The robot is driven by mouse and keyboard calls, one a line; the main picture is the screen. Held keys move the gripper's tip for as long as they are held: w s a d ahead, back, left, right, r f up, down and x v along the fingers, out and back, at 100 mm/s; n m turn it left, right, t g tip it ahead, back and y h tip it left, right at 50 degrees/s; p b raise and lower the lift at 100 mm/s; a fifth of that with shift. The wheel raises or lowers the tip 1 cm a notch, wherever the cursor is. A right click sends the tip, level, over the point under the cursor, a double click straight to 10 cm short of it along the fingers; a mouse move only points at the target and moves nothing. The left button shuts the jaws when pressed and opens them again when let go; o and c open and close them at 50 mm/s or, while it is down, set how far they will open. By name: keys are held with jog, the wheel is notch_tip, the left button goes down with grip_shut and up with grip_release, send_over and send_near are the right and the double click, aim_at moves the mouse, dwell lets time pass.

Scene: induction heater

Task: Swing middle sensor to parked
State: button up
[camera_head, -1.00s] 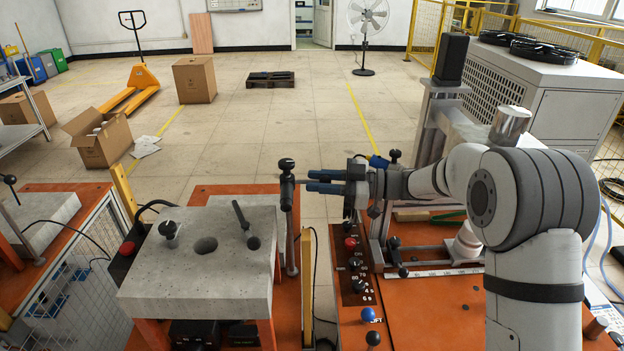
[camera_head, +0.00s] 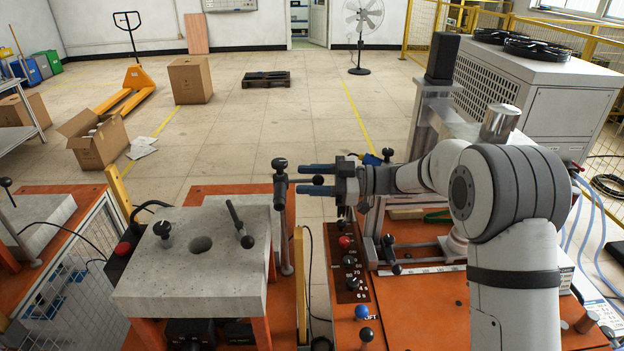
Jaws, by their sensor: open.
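A slim upright post (camera_head: 287,235) stands at the right edge of the grey slab on the middle stand. A grey upright piece with black ends (camera_head: 280,185) is at its top; this looks like the middle sensor, though I cannot be sure. My gripper (camera_head: 302,180) is just right of it, level with it and pointing left. Its two blue fingers are spread apart, one above the other, with nothing seen between them. The fingertips are very close to the upright piece; I cannot tell whether they touch it.
The grey slab (camera_head: 185,290) has a round hole, a black knob (camera_head: 163,232) and a tilted black handle (camera_head: 237,220). A control panel (camera_head: 352,285) with knobs lies below my gripper. A yellow post (camera_head: 299,285) stands between slab and panel.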

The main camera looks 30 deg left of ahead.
jog(key=shift+a, duration=0.1)
notch_tip(320, 180, up, 10)
jog(key=shift+f+b, duration=0.1)
jog(key=shift+b, duration=0.55)
